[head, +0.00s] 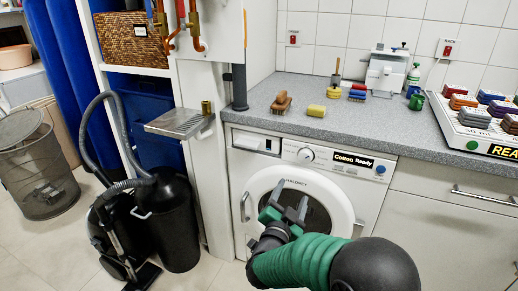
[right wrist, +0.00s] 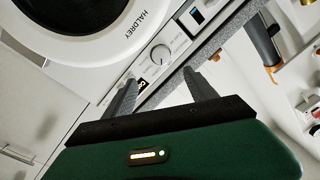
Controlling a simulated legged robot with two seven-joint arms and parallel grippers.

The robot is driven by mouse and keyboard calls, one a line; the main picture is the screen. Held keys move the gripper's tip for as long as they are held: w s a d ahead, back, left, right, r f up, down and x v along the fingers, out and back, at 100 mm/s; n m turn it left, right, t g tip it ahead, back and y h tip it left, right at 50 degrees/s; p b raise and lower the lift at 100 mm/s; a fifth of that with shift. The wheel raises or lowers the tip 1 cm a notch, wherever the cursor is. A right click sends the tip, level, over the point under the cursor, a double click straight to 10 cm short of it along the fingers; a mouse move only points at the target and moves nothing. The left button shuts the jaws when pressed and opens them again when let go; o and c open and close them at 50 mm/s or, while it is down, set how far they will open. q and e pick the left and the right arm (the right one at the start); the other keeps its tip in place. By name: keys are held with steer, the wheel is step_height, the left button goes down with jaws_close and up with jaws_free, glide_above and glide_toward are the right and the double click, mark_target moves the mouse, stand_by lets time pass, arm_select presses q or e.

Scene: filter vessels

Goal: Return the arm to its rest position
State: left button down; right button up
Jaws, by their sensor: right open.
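My right arm with its green ribbed sleeve comes up from the bottom of the head view. My right gripper (head: 285,212) is open and empty, in front of the round door of the white washing machine (head: 237,178). In the right wrist view the two grey fingers of my right gripper (right wrist: 162,97) stand apart with nothing between them. The machine's door ring, dial and small display also show in the right wrist view (right wrist: 100,62), tilted. My left gripper is in neither view.
A black vacuum cleaner (head: 115,235), a black bin (head: 168,225) and a mesh basket (head: 42,175) stand on the floor at left.

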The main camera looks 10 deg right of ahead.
steer(key=s+a+f+n+g+y, duration=0.5)
steer(key=s+f+n+y, duration=0.2)
steer(key=f+n+y, duration=0.25)
steer(key=s+d+f+n+g, duration=0.2)
steer(key=s+f+g, duration=0.25)
steer(key=s, duration=0.65)
steer(key=s+d+f+n+g, duration=0.1)
steer(key=s+d+f+g, duration=0.3)
steer(key=s, duration=0.7)
steer(key=w+a+p+v, duration=0.1)
steer(key=w+p+v, duration=0.2)
steer(key=p+v, duration=1.3)
steer(key=w+a+r+p+v, duration=0.1)
steer(key=w+p+v, duration=0.3)
steer(key=p+v, duration=1.2)
steer(key=shift+w+r+p, duration=0.35)
steer(key=shift+r+p, duration=0.05)
steer(key=shift+p, duration=0.45)
steer(key=shift+a, duration=0.1)
